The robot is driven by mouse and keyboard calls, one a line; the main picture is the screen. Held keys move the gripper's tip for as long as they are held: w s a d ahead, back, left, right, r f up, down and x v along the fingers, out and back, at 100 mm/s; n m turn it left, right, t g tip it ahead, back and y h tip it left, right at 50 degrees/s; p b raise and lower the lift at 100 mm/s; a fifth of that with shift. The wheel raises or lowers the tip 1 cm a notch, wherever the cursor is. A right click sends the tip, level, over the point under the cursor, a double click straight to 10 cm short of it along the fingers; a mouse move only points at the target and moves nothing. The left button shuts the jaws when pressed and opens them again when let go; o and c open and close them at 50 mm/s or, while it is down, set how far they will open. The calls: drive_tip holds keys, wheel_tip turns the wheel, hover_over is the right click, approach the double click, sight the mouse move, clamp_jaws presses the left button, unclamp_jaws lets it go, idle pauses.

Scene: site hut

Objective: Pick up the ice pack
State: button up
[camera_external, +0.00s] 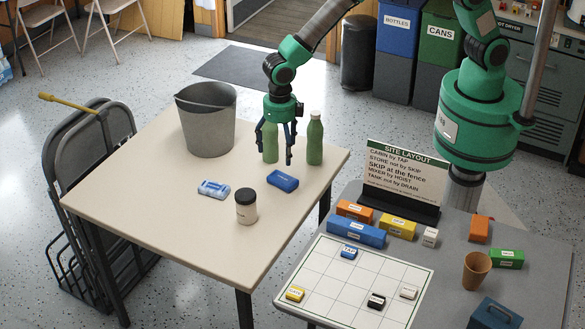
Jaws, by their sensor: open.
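A solid blue flat block (283,182), which looks like the ice pack, lies on the cream table (150,190) right of its middle. A light blue and white packet (213,189) lies to its left; I cannot read either one's marking. My gripper (274,152) points down with its fingers apart and nothing between them that I can tell. It is above and behind the blue block in the picture, apart from it. Its fingers overlap a green bottle (270,148) and partly hide it.
A second green bottle (315,140) stands right of my gripper. A grey bucket (207,122) stands at the back left of the table. A dark-lidded jar (246,207) stands in front of the blue block. A grey table (455,275) with a gridded board and blocks is at the right.

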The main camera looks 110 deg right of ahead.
drive_tip(key=b, duration=0.1)
hover_over(282, 181)
wheel_tip(282, 181, down, 7)
drive_tip(key=shift+w+d+f, duration=0.1)
drive_tip(key=shift+d+f, duration=0.05)
drive_tip(key=shift+f, duration=0.1)
drive_tip(key=shift+f+b, duration=0.8)
drive_tip(key=shift+f, duration=1.7)
drive_tip(key=c, duration=1.3)
